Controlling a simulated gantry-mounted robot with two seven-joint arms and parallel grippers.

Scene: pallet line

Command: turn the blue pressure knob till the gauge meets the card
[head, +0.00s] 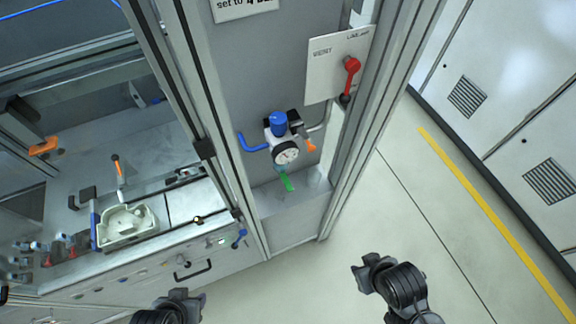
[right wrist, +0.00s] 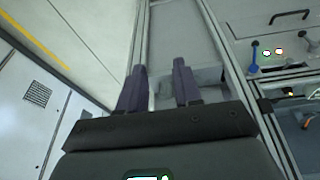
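The blue pressure knob (head: 278,123) sits on top of a regulator inside the open grey cabinet in the head view. The round white gauge (head: 286,152) faces out just below it; its needle is too small to read. The card (head: 245,7) is cut off at the top edge, showing "set to" and part of a number. My right gripper (head: 366,272) is low and right of the cabinet, well apart from the knob. Its two fingers are apart and empty in the right wrist view (right wrist: 159,80). My left gripper (head: 196,300) is at the bottom edge, far from the knob; its finger gap is unclear.
A blue hose (head: 252,144), an orange part (head: 309,145) and a green part (head: 287,182) surround the regulator. A bench with a pale tray (head: 128,225) is at left. Floor at right is clear.

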